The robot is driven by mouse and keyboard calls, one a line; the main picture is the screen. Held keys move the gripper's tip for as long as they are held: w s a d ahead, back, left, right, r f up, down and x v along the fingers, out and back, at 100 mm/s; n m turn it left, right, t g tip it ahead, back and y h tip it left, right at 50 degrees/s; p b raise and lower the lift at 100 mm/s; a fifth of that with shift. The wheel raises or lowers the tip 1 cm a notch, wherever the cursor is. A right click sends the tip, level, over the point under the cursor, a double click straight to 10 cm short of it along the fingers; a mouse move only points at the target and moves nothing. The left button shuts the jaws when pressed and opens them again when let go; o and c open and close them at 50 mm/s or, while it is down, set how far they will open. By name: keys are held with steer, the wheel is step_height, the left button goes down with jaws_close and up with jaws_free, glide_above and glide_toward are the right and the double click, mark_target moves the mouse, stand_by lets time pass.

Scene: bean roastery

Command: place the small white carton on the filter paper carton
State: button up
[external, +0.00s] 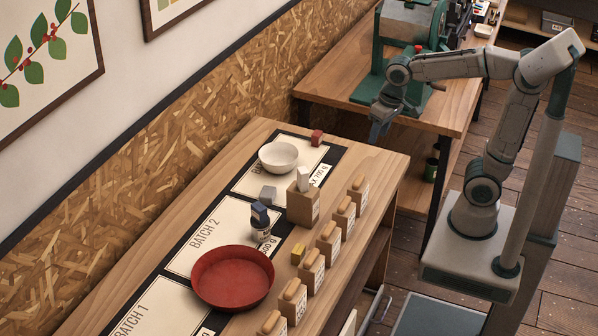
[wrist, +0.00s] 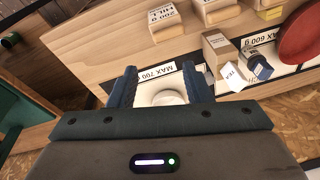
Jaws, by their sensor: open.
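The small white carton (external: 304,178) stands upright on top of the tan box that I take to be the filter paper carton (external: 302,208). The two appear to touch, with the white one resting on the tan top. My gripper (external: 378,131) is open and empty, off the far right end of the bench and apart from both cartons. Its two fingers (wrist: 160,80) frame the white bowl in the wrist view.
A white bowl (external: 278,157), red block (external: 317,138), grey block (external: 268,194), blue-topped tin (external: 260,228), yellow block (external: 298,253) and red tray (external: 232,279) stand around. Several wooden boxes (external: 328,243) line the bench's front edge. A green machine (external: 410,45) stands on the back table.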

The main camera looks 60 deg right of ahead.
steer(key=s+d+f+n+t, duration=0.1)
steer(key=s+d+f+n, duration=0.2)
steer(key=s, duration=0.6)
step_height(320, 180, down, 2)
steer(key=shift+s+d, duration=0.15)
